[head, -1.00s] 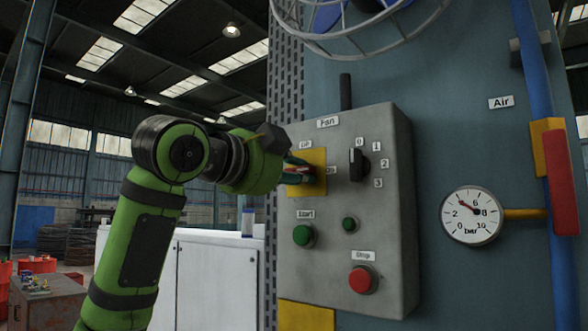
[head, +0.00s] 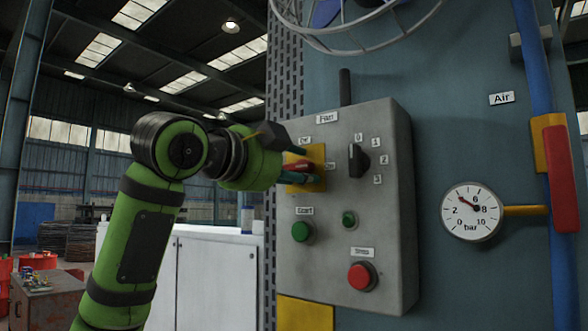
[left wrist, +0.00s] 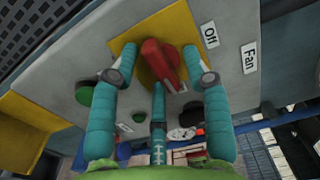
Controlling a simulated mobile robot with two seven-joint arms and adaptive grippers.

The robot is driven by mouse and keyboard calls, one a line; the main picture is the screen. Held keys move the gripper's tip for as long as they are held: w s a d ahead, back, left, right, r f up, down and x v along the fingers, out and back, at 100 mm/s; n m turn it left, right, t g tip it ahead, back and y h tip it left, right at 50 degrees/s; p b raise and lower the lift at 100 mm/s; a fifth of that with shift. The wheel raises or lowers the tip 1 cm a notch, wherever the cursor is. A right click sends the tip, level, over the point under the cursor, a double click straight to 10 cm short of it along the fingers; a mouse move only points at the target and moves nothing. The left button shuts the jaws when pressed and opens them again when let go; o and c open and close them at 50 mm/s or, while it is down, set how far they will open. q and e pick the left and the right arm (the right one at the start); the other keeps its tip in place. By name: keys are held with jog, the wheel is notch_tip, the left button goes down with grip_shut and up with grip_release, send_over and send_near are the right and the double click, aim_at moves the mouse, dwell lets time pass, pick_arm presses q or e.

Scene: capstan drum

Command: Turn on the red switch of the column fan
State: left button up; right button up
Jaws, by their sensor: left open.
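The red switch (head: 297,166) sits on a yellow plate (head: 318,154) at the upper left of the grey control box (head: 378,240), under the "Fan" label. In the left wrist view the red switch handle (left wrist: 160,60) stands out from the yellow plate. My left gripper (left wrist: 153,58) is open, with one teal finger on each side of the handle and a third finger below it. I cannot tell whether any finger touches it. In the head view my left gripper (head: 300,165) partly hides the switch. My right gripper is not in view.
The box also has a black selector knob (head: 358,160), a green start button (head: 302,232), a small green button (head: 348,219) and a red stop button (head: 361,276). The wire fan guard (head: 355,40) hangs above. A pressure gauge (head: 471,211) is at the right.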

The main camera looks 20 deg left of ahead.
pick_arm(q)
jog(key=v, duration=1.2)
